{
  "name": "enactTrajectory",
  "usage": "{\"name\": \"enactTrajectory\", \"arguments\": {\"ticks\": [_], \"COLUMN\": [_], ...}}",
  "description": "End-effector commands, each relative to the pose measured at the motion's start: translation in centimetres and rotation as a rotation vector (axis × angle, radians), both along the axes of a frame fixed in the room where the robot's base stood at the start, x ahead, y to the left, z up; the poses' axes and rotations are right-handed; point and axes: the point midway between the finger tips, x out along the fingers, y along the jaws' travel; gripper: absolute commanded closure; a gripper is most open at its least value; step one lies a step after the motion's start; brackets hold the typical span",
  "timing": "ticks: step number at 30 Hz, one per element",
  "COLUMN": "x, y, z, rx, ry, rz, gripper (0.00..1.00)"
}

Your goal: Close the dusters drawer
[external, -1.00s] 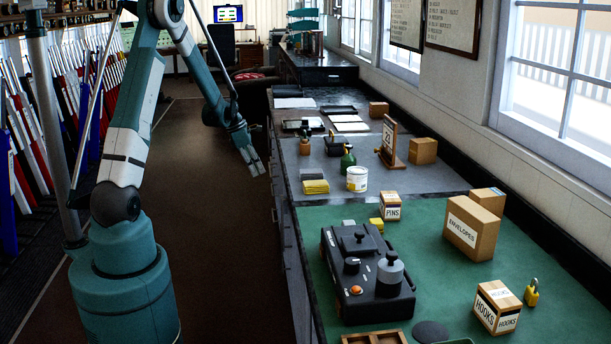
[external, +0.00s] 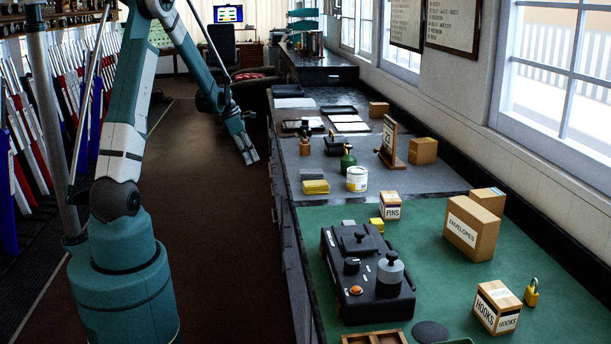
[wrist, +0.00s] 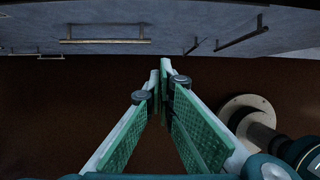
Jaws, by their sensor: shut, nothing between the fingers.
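The grey drawer fronts along the bench (external: 279,200) face the aisle in the external view, seen at a steep angle. In the wrist view, a grey front with a long metal handle (wrist: 105,41) spans the top left, and a slanted handle (wrist: 238,32) shows at the top right. No dusters label is readable, so I cannot tell which drawer it is or how far it stands out. My gripper (external: 251,158) hangs over the aisle just left of the bench front. In the wrist view its fingertips (wrist: 160,78) are together and empty, below the drawer fronts and apart from the handles.
The bench top carries a yellow pad (external: 316,187), a white tin (external: 357,179), a green bottle (external: 348,160) and a black device (external: 365,275). Coloured levers (external: 25,150) line the left. The brown aisle floor (external: 220,240) is clear.

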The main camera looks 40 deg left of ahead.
Motion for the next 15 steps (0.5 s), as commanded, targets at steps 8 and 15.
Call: {"name": "enactTrajectory", "arguments": {"ticks": [8, 15], "x": [-1.3, -4.5], "y": [-0.6, -2.4], "z": [-1.4, -3.7], "rx": [-0.045, -0.143], "ry": [-0.034, -0.119], "rz": [-0.001, -0.003], "gripper": [1.0, 1.0]}}
